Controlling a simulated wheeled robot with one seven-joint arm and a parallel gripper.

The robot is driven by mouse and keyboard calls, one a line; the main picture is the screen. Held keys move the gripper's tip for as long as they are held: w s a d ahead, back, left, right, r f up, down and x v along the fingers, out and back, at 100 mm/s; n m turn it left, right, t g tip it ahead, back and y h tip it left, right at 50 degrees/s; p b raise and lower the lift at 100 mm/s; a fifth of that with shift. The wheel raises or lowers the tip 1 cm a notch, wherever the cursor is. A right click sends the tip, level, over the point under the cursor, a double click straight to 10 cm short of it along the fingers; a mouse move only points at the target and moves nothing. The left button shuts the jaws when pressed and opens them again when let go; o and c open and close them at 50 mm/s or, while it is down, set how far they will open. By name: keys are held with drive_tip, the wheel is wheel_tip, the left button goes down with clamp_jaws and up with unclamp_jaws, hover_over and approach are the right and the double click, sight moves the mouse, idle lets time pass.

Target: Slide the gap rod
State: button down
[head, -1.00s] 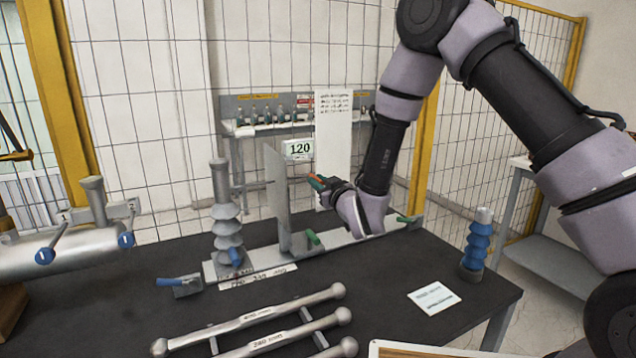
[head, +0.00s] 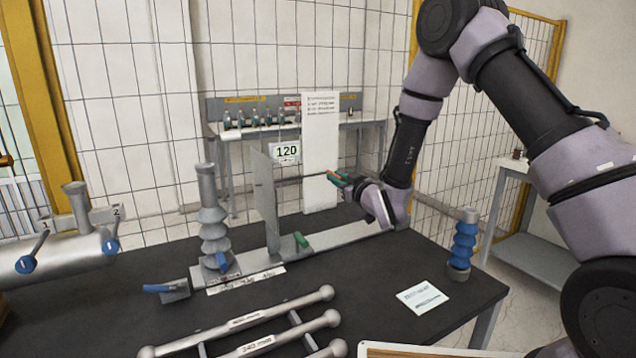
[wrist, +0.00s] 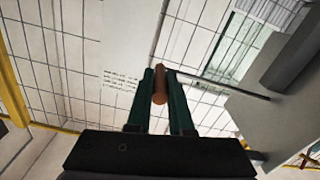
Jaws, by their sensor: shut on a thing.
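The gap rod (head: 303,179) is a thin dark rod, roughly level, running right from the upright grey plate (head: 264,200). Its orange-brown handle end (wrist: 160,84) sits between the green fingers of my gripper (head: 340,178). In the wrist view, my gripper (wrist: 160,100) is shut on this handle, and the rod runs off to the right. A grey ribbed bushing (head: 212,215) stands left of the plate, on the same pale base rail (head: 340,236). The plate hides part of the space between rod and bushing.
A green lever (head: 301,240) sits at the plate's foot. A blue ribbed insulator (head: 463,243) and a white card (head: 423,297) are at the right. Ball-ended bars (head: 245,321) lie in front on the dark table (head: 385,275).

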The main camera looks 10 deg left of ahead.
drive_tip(key=shift+w+d, duration=0.4)
drive_tip(key=shift+d, duration=0.15)
drive_tip(key=c, duration=0.8)
unclamp_jaws()
drive_tip(key=v, duration=1.1)
drive_tip(key=shift+w, duration=0.1)
